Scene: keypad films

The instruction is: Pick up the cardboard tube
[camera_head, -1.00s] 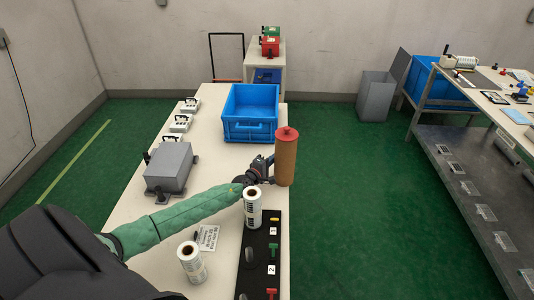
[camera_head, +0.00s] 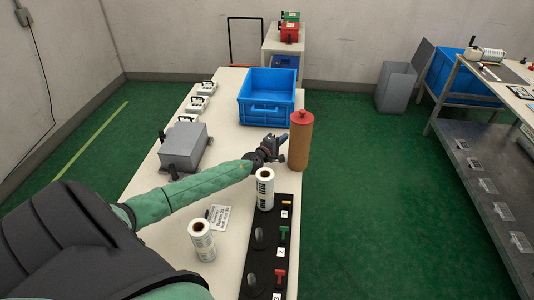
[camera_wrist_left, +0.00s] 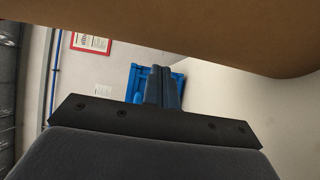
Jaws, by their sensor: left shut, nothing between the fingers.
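The cardboard tube (camera_head: 300,147) is brown with a red knobbed cap. It stands upright at the right edge of the long table. My left gripper (camera_head: 280,150) is just left of the tube, shut and empty. In the head view its tips are close to the tube's side; I cannot tell whether they touch. In the left wrist view the shut fingers (camera_wrist_left: 163,88) show at the centre. A large brown surface, apparently the tube (camera_wrist_left: 210,30), fills the upper part, outside the fingers. My right gripper is not in view.
A blue crate (camera_head: 266,112) is behind the tube. A grey box (camera_head: 184,147) is at left. Open floor lies right of the table.

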